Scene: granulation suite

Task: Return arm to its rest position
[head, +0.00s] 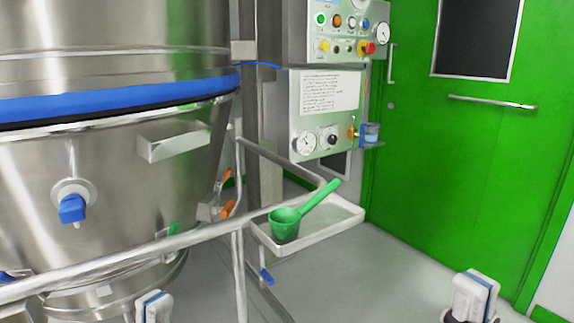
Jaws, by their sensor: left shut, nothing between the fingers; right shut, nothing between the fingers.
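My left gripper (153,307) shows at the bottom edge, left of centre, as a white tip with a blue strip, in front of the steel vessel's lower part. My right gripper (474,296) shows at the bottom right, white with a blue strip, in front of the floor near the green door. Both are shut and empty, pointing up, and apart from everything around them. Most of both arms is out of the frame.
A big steel vessel (100,185) with a blue band fills the left. A steel rail (120,258) crosses before it. A white tray (335,229) holds a green scoop (286,222). A control panel (338,30) and green door (440,150) stand behind. Grey floor (390,275) is open at right.

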